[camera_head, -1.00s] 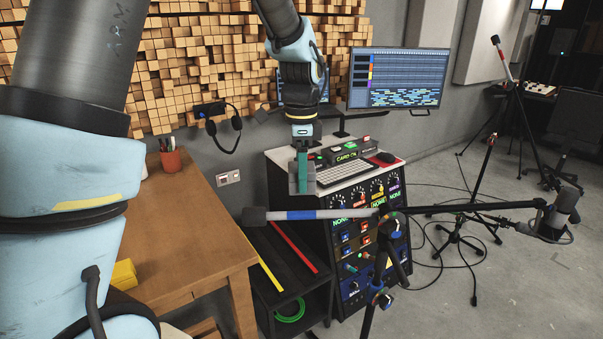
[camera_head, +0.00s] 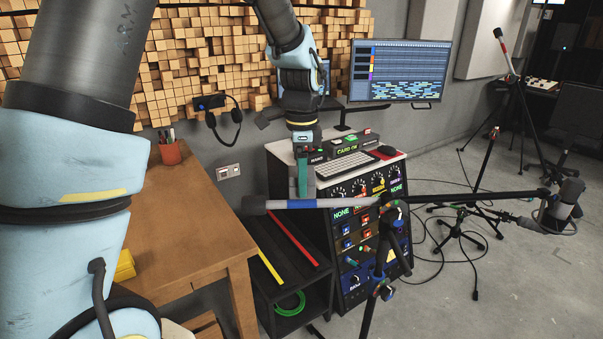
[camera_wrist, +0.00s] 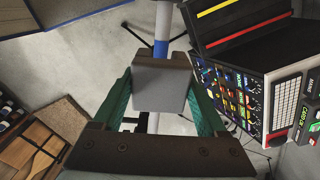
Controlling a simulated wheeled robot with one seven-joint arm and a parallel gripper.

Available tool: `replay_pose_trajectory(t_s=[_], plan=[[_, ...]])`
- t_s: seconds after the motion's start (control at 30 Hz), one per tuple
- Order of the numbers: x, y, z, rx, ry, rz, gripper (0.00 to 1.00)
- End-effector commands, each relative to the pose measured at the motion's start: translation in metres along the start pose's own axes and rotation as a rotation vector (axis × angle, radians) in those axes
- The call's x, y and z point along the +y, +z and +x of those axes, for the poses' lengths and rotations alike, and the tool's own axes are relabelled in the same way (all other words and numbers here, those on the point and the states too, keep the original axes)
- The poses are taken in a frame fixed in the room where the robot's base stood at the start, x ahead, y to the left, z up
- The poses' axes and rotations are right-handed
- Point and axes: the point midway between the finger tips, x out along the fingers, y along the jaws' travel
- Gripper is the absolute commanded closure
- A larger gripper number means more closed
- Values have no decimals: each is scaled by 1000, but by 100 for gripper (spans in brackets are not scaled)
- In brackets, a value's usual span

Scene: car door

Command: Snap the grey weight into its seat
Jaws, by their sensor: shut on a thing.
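My gripper (camera_head: 301,182) has green fingers and points down just above the boom pole of the mic stand. In the wrist view my gripper (camera_wrist: 162,105) is shut on the grey weight (camera_wrist: 160,88), a blocky piece with a darker brown-grey top edge. The boom pole (camera_head: 335,203) is grey with a blue band (camera_head: 301,204), and the fingertips are at that band. In the wrist view the blue band (camera_wrist: 161,48) shows just past the weight, and the pole runs behind it. I cannot tell whether the weight touches the pole, and no separate seat is clear.
A wooden desk (camera_head: 190,225) is at left, and a console rack (camera_head: 365,215) with a keyboard (camera_head: 345,165) stands behind the pole. A microphone (camera_head: 563,205) hangs at the right end.

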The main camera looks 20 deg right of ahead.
Motion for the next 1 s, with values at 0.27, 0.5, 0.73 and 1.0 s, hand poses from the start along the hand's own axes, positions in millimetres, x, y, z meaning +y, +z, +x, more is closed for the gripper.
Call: replay_pose_trajectory(t_s=[0.27,0.5,0.73,1.0], plan=[[0,0,14,1,-1,1,100],[0,0,14,1,-1,1,100],[0,0,14,1,-1,0,100],[0,0,13,0,-1,0,100]])
